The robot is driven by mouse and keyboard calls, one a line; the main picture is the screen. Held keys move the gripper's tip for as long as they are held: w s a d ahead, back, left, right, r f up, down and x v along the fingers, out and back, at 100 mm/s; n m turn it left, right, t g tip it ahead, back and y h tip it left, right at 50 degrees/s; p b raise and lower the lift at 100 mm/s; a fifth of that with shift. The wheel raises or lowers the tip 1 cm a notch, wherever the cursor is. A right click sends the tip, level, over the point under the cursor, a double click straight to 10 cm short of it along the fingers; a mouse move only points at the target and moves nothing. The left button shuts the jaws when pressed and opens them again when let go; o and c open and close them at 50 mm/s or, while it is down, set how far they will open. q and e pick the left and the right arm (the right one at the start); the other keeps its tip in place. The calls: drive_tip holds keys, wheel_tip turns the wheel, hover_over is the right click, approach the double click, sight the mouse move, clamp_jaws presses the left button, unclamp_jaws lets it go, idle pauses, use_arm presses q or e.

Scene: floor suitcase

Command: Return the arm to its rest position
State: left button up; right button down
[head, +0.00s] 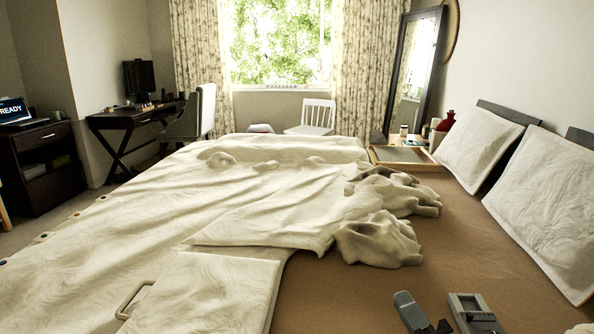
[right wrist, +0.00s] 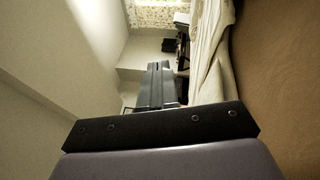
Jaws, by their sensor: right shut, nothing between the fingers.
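My right gripper (head: 443,318) shows at the bottom right of the head view, over the brown bed surface. It is shut and holds nothing. Only its grey and black end parts show, and the rest of the arm is cut off by the picture edge. In the right wrist view a dark bar and a grey block of my own gripper fill the bottom. My left gripper is out of view.
A bed with a rumpled cream cover (head: 240,215) fills the middle. A flat cream panel (head: 215,290) with a handle lies at the lower left. White pillows (head: 545,200) lean at the right. A framed tray (head: 405,157) sits at the far side. The brown surface near my gripper is bare.

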drive_tip(key=s+d+f+m+g+h, duration=0.45)
drive_tip(key=f+m, duration=0.25)
drive_tip(key=m, duration=0.3)
drive_tip(key=s+f+m+g, duration=0.5)
drive_tip(key=s+f+m, duration=0.1)
drive_tip(key=s, duration=0.5)
drive_tip(key=s+f+m+g, duration=0.5)
drive_tip(key=s+g, duration=0.1)
drive_tip(key=s, duration=0.4)
drive_tip(key=w+a+f+t+y, duration=0.3)
drive_tip(key=w+f+t, duration=0.3)
drive_tip(key=w+f, duration=0.1)
use_arm(q)
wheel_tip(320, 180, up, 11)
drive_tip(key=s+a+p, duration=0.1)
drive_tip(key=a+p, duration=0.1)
drive_tip(key=p, duration=1.2)
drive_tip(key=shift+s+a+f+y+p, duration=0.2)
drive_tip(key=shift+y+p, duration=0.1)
drive_tip(key=shift+p, duration=0.1)
use_arm(e)
wheel_tip(320, 180, up, 12)
drive_tip(key=s, duration=0.1)
drive_tip(key=shift+d+r+t+h, duration=0.15)
drive_tip(key=shift+d+t+h, duration=0.2)
drive_tip(key=shift+d+t, duration=0.1)
